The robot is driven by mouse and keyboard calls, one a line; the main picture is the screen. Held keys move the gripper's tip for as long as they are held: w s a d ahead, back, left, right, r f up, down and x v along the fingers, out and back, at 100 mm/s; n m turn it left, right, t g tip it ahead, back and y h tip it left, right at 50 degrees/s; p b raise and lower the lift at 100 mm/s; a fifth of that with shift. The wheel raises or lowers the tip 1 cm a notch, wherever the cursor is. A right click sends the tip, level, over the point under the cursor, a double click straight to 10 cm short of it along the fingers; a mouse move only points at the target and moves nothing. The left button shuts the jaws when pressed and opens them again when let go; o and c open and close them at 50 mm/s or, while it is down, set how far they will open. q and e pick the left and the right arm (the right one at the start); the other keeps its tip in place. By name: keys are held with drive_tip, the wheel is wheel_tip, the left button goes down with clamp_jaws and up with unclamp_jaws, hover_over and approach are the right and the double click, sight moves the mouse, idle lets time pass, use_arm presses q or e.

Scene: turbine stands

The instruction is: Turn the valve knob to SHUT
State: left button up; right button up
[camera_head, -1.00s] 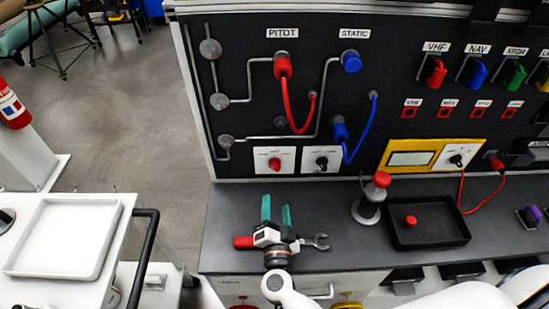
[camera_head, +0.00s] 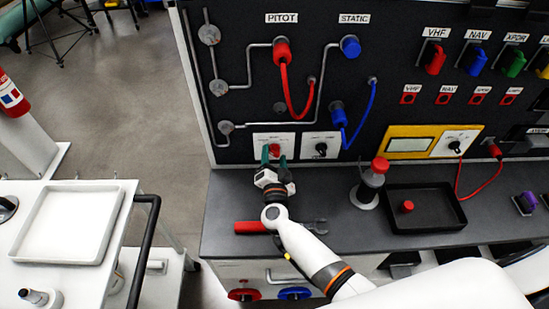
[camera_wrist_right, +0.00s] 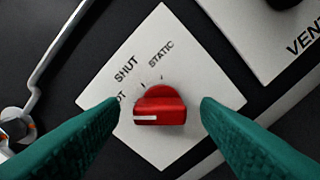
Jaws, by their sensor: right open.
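The red valve knob (camera_wrist_right: 162,104) sits on a white plate (camera_wrist_right: 178,60) marked SHUT and STATIC. A third label, ending in OT, is partly hidden by a finger. The knob's white stripe is on its left side in the wrist view, toward the partly hidden label and not toward SHUT. My right gripper (camera_head: 274,154) is open at the panel, with its green fingers on either side of the knob. In the wrist view gaps show between the fingers and the knob. The knob also shows between the fingers in the head view (camera_head: 274,150). My left gripper is not in view.
A second plate with a black knob (camera_head: 321,148) is just right of the valve plate. Red (camera_head: 293,95) and blue (camera_head: 342,130) hoses hang above. On the bench are a red-handled wrench (camera_head: 258,227), a red-topped stand (camera_head: 372,180) and a black tray (camera_head: 425,208).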

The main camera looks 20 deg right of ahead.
drive_tip(key=c, duration=1)
drive_tip(key=shift+m, duration=0.4)
drive_tip(key=m+b, duration=0.1)
drive_tip(key=m, duration=0.2)
drive_tip(key=shift+f+m, duration=0.15)
drive_tip(key=shift+m, duration=0.25)
drive_tip(key=shift+m+b, duration=0.8)
drive_tip(key=shift+m, duration=1.3)
drive_tip(key=o, duration=1)
